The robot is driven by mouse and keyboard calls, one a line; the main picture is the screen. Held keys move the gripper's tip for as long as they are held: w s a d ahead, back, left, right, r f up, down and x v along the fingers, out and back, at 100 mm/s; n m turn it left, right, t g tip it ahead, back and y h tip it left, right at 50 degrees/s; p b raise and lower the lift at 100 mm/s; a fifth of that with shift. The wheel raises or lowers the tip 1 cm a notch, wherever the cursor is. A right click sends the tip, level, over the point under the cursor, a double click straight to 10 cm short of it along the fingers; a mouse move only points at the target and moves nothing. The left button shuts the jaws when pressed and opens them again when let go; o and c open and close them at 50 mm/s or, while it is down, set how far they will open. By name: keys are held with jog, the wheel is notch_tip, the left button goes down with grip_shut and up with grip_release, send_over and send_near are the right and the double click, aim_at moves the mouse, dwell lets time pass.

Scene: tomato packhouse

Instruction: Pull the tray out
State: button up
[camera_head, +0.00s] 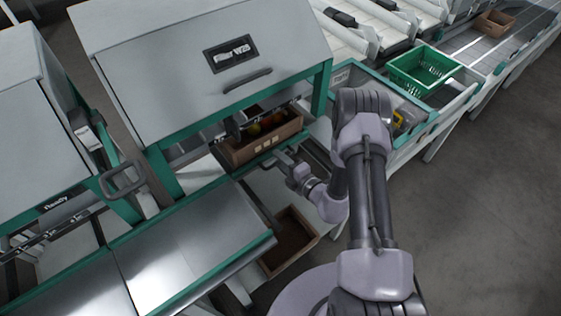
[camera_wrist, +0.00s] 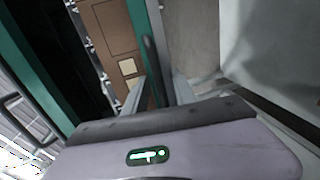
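A brown cardboard tray (camera_head: 240,155) holding red and yellowish tomatoes sits in the opening under the hood of the filler machine (camera_head: 205,70). Pale labels mark its front wall. In the wrist view the tray (camera_wrist: 112,32) shows at the upper left, with pale labels on it. My gripper (camera_head: 279,160) is just in front of the tray, near the machine's green front edge. In the wrist view the fingers of my gripper (camera_wrist: 160,88) are apart, with the green edge and a dark bar between or behind them. I cannot tell whether they touch anything.
An empty-looking brown tray (camera_head: 290,240) lies lower down, below the machine. A green crate (camera_head: 423,68) stands at the upper right. A shiny metal surface (camera_head: 185,255) with green edges is at the left front. Open floor (camera_head: 480,210) lies to the right.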

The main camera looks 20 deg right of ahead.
grip_shut()
jog(key=shift+s, duration=0.1)
dwell(1.2)
